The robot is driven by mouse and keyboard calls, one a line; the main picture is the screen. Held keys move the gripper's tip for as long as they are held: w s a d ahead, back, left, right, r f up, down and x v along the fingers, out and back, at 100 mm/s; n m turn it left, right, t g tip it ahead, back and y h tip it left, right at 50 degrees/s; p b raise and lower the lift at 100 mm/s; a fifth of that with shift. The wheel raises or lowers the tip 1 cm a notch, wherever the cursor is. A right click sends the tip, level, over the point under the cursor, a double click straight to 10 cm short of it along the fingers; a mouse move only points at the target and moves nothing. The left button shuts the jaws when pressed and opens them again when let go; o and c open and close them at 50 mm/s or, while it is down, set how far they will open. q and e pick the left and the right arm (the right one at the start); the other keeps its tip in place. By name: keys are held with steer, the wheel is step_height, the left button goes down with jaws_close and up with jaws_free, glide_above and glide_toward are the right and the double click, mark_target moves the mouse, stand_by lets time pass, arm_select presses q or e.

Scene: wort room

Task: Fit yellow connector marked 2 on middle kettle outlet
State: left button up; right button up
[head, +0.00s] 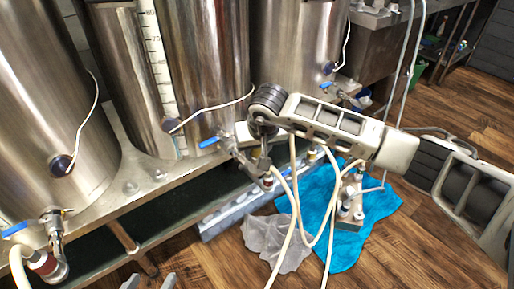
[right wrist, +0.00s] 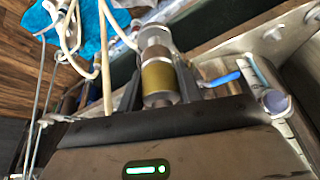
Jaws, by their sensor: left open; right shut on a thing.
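The yellow-banded metal connector (right wrist: 157,76) is between the fingers of my right gripper (right wrist: 158,98) in the right wrist view. Its mark cannot be read. In the head view my right gripper (head: 260,158) is shut in front of the middle kettle (head: 205,70), by its outlet valve (head: 230,146) with a blue handle (head: 209,142). The blue handle also shows in the right wrist view (right wrist: 222,80). I cannot tell whether connector and outlet touch. My left gripper (head: 151,282) is open and empty; only its tips show at the bottom edge.
The left kettle (head: 45,120) has a hose with a red-banded connector (head: 43,264) at its outlet. A right kettle (head: 295,45) stands behind. Pale hoses (head: 292,220) hang below my right arm. A grey cloth (head: 270,240) and blue sheet (head: 350,240) lie on the wood floor.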

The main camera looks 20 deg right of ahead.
steer(key=shift+f+b, duration=1.3)
stand_by(0.4)
steer(key=o, duration=1.1)
steer(key=shift+o, duration=0.2)
